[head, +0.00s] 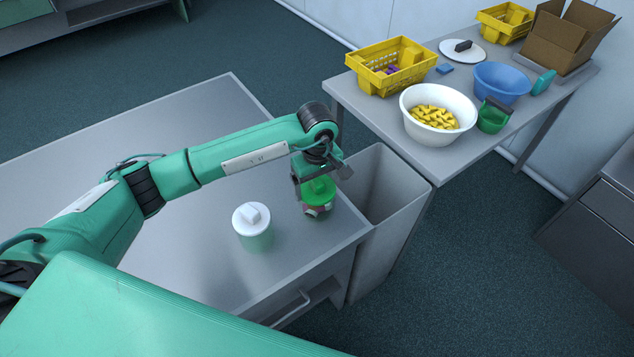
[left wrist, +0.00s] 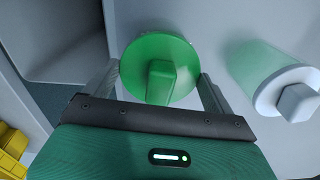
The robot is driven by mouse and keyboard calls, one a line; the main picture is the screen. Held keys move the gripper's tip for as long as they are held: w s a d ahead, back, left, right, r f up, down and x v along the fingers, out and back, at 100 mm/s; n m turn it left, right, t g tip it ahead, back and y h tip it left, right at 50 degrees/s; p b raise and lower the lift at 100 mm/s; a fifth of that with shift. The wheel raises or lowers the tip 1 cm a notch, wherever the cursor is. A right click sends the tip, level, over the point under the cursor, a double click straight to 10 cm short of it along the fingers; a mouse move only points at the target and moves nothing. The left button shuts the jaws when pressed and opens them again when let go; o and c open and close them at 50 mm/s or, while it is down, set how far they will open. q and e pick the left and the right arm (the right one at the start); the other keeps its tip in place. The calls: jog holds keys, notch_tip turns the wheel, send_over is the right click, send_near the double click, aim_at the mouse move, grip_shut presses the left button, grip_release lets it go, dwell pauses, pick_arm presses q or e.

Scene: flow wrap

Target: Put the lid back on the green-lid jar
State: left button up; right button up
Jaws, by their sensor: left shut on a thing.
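The green lid (head: 319,187), a round disc with a block-shaped knob, is in the fingers of my left gripper (head: 318,180). In the left wrist view the lid (left wrist: 160,75) sits between the two fingertips (left wrist: 160,88). The jar (head: 318,211) stands upright at the table's right end, directly under the lid, with dark reddish contents partly showing. The lid is at the jar's mouth; I cannot tell whether it is fully seated. The gripper hides part of the lid and rim. My right gripper is not in view.
A white-lidded jar (head: 253,229) stands to the left on the grey table (head: 180,290). A grey bin (head: 375,190) stands against the table's right end. The side table holds a white bowl (head: 405,108) of yellow pieces, a blue bowl (head: 500,82) and yellow crates (head: 370,75).

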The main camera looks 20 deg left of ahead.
pick_arm(q)
jog(key=shift+b, duration=0.45)
dwell(0.5)
jog(key=o, duration=0.7)
jog(key=shift+o, duration=0.2)
jog(key=shift+r+p, duration=0.3)
jog(key=shift+r, duration=0.45)
jog(key=shift+r+p, duration=0.75)
jog(key=shift+r, duration=2)
